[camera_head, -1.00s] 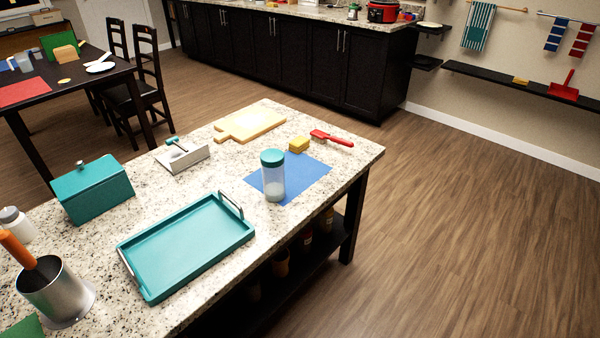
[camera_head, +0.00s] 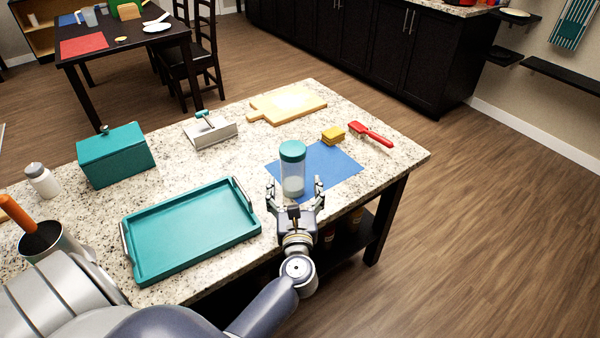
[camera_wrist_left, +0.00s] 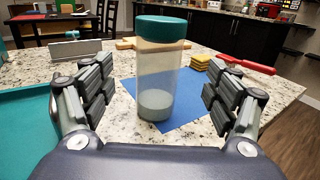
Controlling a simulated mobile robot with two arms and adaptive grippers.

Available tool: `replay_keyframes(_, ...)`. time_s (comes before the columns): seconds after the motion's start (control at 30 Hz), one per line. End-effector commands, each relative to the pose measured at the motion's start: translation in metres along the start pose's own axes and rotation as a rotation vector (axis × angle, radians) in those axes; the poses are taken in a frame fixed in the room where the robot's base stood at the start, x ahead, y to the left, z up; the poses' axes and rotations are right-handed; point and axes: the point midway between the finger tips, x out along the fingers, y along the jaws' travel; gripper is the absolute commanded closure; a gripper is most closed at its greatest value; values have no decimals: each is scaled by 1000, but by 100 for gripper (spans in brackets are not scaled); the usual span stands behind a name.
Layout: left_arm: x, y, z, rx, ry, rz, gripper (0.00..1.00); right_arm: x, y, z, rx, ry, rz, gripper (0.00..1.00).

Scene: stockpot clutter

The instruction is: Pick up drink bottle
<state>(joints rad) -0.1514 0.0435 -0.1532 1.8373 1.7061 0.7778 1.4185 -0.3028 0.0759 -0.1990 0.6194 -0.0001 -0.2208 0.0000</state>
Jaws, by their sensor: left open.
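The drink bottle (camera_head: 293,170) is clear with a teal lid and some pale content at the bottom. It stands upright on the blue mat (camera_head: 338,176), near the mat's left edge. My left gripper (camera_head: 296,190) is open at the near side of the bottle, fingers pointing at it. In the left wrist view the bottle (camera_wrist_left: 160,75) stands between the two spread fingers (camera_wrist_left: 155,98), with a gap on both sides. My right gripper is not in view.
A teal tray (camera_head: 190,265) lies left of the gripper. A cutting board (camera_head: 287,103), white holder (camera_head: 210,133) and teal box (camera_head: 115,158) stand farther back and left.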

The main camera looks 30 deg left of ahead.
Motion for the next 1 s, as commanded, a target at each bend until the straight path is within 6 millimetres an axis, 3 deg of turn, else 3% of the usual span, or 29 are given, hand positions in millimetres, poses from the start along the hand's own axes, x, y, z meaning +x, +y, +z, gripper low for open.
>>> replay_keyframes(0.2,35,0,2,5,-3,-1,19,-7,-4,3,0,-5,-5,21)
replay_keyframes(0.43,51,0,1,8,-3,-2,19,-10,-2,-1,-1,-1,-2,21)
replay_keyframes(0.7,87,2,-3,9,-3,-2,19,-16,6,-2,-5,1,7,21)
replay_keyframes(1.0,94,1,-4,7,-2,-3,19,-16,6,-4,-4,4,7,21)
